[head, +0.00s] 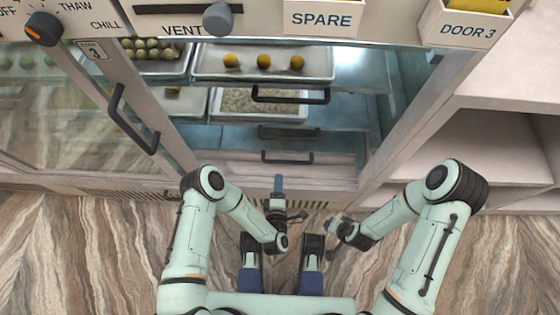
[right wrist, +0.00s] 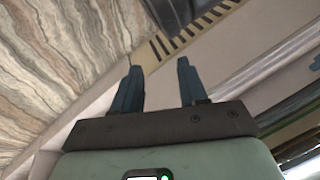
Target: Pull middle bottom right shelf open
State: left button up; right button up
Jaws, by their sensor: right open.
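The open right part of the glass-fronted cabinet holds stacked pull-out shelves. The upper shelf (head: 345,78) has a dark bar handle (head: 290,96) and carries a tray (head: 215,73) with three yellow sweets. My right gripper (head: 331,226) is low, right of the left one. In the right wrist view, its fingers (right wrist: 157,85) are apart and empty.
A sliding door handle (head: 133,120) stands at the left of the opening. A cabinet post (head: 425,110) bounds it at the right, with white side shelving (head: 500,140) beyond. Labelled bins (head: 322,18) and a control panel (head: 160,20) are above. The marbled floor (head: 60,250) is clear.

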aim_at(280, 161)
pick_arm(q)
jog(key=w+b, duration=0.1)
jog(key=w, duration=0.2)
jog(key=w+f+b, duration=0.1)
jog(key=w, duration=0.2)
jog(key=w+f+b, duration=0.1)
jog(key=w, duration=0.3)
jog(key=shift+f, duration=0.1)
pick_arm(e)
jog(key=s+d+f+g, duration=0.1)
jog(key=s+f+g, duration=0.1)
jog(key=s+f, duration=0.3)
jog(key=shift+s+f, duration=0.3)
jog(key=shift+s, duration=0.15)
pick_arm(q)
grip_shut()
